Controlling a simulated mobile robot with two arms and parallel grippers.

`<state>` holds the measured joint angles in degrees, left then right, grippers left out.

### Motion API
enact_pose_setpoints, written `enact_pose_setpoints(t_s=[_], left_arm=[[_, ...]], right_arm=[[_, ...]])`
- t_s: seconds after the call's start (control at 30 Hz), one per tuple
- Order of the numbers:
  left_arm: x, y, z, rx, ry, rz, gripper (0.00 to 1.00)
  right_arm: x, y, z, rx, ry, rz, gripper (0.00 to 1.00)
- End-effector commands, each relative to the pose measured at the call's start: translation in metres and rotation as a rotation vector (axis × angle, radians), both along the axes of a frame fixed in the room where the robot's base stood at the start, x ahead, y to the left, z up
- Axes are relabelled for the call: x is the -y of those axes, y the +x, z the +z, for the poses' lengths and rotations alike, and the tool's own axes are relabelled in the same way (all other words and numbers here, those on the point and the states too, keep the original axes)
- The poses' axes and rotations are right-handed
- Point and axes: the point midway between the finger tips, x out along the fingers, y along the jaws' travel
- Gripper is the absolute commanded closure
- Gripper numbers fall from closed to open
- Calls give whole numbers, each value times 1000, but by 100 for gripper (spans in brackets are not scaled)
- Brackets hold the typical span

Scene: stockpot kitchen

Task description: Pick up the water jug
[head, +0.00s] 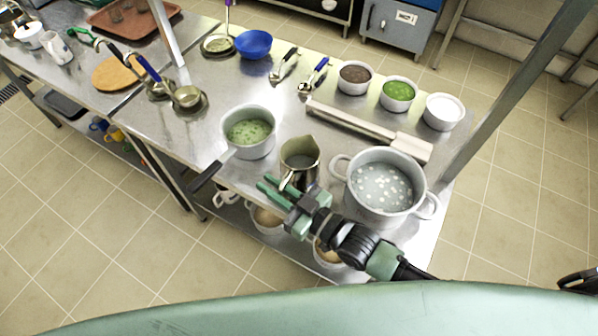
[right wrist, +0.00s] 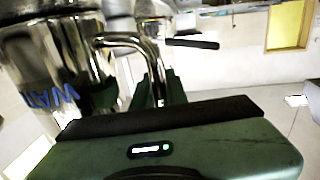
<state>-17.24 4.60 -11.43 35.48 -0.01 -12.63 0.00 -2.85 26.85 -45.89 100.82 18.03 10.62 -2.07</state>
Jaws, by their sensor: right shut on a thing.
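The water jug (head: 301,153) is a shiny metal pitcher standing upright on the steel table, between the green-filled saucepan and the large stockpot. In the right wrist view the jug (right wrist: 45,70) fills the left side, with blue letters "WAT" on its wall. My right gripper (head: 275,189) is at the jug's near side, its green fingers shut on the jug's handle. The handle (right wrist: 125,40) bends down between the fingers in the right wrist view. Whether the jug's base touches the table is hard to tell. My left gripper is not in view.
The stockpot (head: 383,187) with pale bits in liquid stands close right of the jug. The saucepan (head: 248,132) stands close left, its dark handle over the table edge. Behind lie a long metal tool (head: 360,128) and three bowls, one with green contents (head: 398,94).

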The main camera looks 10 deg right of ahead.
Motion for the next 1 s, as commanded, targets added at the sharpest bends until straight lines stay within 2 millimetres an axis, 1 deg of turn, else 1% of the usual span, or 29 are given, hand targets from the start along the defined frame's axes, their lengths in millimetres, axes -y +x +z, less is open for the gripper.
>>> enact_pose_setpoints(t_s=[0.77, 0.87, 1.0], left_arm=[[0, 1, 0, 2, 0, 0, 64], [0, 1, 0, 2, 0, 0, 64], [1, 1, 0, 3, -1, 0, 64]], right_arm=[[0, 1, 4, 11, 2, -1, 100], [0, 1, 8, 11, 4, -1, 100], [0, 1, 20, 11, 4, 0, 100]])
